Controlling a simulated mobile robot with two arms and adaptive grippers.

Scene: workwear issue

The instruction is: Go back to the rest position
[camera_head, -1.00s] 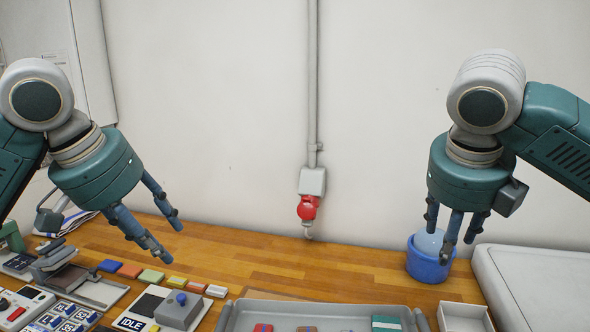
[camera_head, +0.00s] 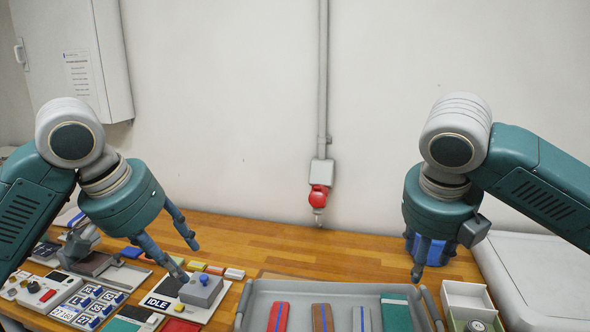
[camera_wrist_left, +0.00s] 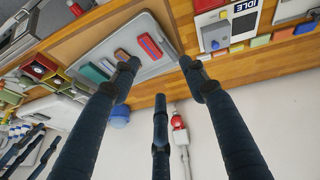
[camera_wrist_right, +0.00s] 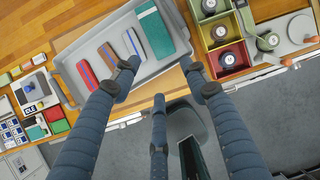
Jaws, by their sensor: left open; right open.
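My left gripper (camera_head: 182,258) is open and empty above the left part of the wooden bench, near the grey box with a blue knob (camera_head: 201,289). Its spread fingers also show in the left wrist view (camera_wrist_left: 162,85), with nothing between them. My right gripper (camera_head: 432,262) hangs fingers down above the bench, in front of the blue bucket (camera_head: 409,242), which it partly hides. In the right wrist view (camera_wrist_right: 160,90) its fingers are spread and empty.
A grey tray (camera_head: 262,290) with several flat coloured items lies at the front middle. A compartment box (camera_head: 468,297) and a large pale case lid (camera_head: 540,275) are at right. A red socket (camera_head: 318,196) is on the wall. The bench behind the tray is clear.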

